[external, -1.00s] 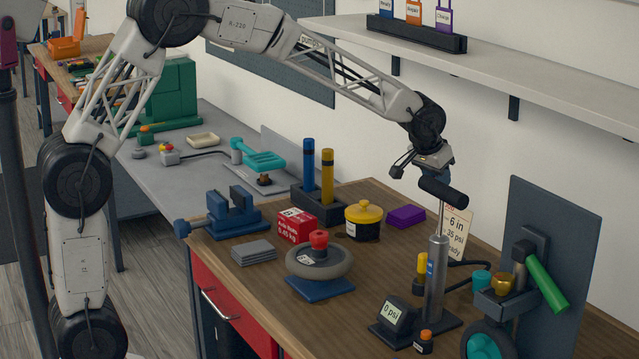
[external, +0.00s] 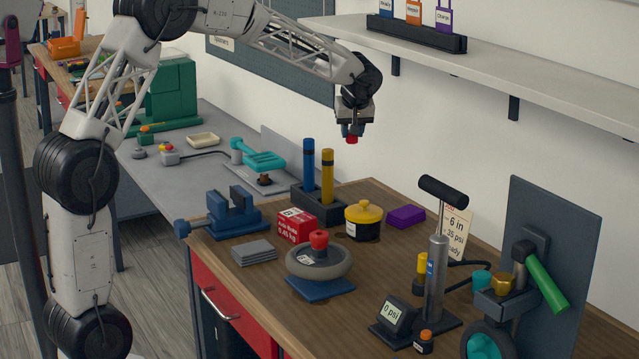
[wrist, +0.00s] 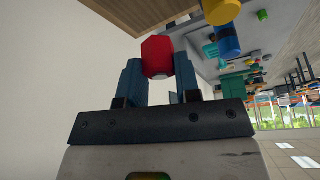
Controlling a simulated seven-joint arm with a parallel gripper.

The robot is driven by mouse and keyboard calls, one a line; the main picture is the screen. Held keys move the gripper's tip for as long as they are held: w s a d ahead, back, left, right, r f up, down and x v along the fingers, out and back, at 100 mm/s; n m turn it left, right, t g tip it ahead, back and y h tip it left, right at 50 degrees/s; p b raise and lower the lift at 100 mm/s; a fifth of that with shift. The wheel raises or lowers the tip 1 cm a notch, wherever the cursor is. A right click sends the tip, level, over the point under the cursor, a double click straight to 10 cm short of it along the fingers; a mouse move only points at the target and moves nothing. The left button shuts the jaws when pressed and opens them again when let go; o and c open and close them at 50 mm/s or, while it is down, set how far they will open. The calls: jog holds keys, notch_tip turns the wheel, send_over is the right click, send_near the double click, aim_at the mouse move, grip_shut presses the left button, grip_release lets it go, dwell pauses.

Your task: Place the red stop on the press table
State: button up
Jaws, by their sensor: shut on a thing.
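The red stop (wrist: 157,57) is a small red piece held between the two blue fingers of my gripper (wrist: 158,80) in the wrist view. In the external view my gripper (external: 353,130) is high in the air, and the red end of the stop (external: 352,140) shows under its fingers. It is above and right of the blue and yellow cylinders, touching nothing else. The grey table (external: 222,178) at the left, which carries a teal lever press (external: 262,160), appears to be the press table. It lies left of and below my gripper.
The blue cylinder (external: 308,165) and yellow cylinder (external: 327,176) stand upright in a dark holder. A yellow-lidded pot (external: 363,214), red box (external: 297,224), blue vise (external: 233,214) and hand pump (external: 437,270) crowd the wooden bench (external: 250,283). A shelf (external: 500,70) juts from the wall.

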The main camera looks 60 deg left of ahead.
jog(key=s+a+n+g, duration=0.2)
jog(key=s+a+n, duration=0.45)
jog(key=a, duration=0.75)
jog(key=s+a+f+n+g, duration=0.1)
jog(key=s+a+f+n, duration=0.1)
jog(key=s+a+f, duration=0.3)
jog(key=s+a+f+n+g+h, duration=0.1)
jog(key=s+a+f+n, duration=0.2)
jog(key=s+f, duration=0.8)
jog(key=s+a+f+n+g, duration=0.1)
jog(key=s+a+f+n, duration=0.2)
jog(key=s, duration=1.5)
jog(key=a+f, duration=0.4)
jog(key=f, duration=0.1)
jog(key=shift+a+g, duration=0.3)
jog(key=shift+w, duration=0.1)
send_over(191, 212)
jog(key=shift+w+a+f, duration=0.1)
jog(key=shift+a+f, duration=0.05)
jog(key=shift+f, duration=0.6)
